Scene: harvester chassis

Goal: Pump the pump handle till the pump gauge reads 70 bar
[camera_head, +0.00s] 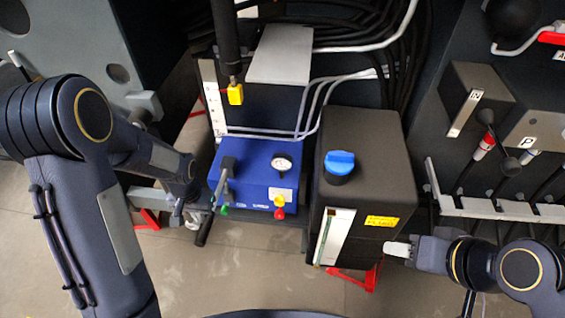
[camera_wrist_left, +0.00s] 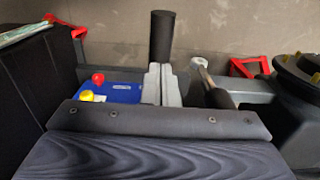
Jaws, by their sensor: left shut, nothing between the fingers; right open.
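The blue pump unit (camera_head: 240,187) stands left of the black tank, with its round white pump gauge (camera_head: 282,163) on top. The gauge face is too small to read. The pump handle's black grip (camera_head: 203,232) shows below my left gripper, and a black grip (camera_wrist_left: 162,36) stands just beyond the fingers in the left wrist view. My left gripper (camera_head: 201,204) is shut and empty beside the pump's left side; its grey fingers (camera_wrist_left: 160,84) are together. I cannot tell whether they touch the handle. My right gripper (camera_head: 397,248) is open and empty, right of the tank.
The black tank (camera_head: 365,150) with a blue cap (camera_head: 340,162) stands close right of the pump. Red and yellow knobs (camera_head: 279,205) sit at the pump's front. A hanging black hose with a yellow end (camera_head: 235,94) is above it. Bare floor lies in front.

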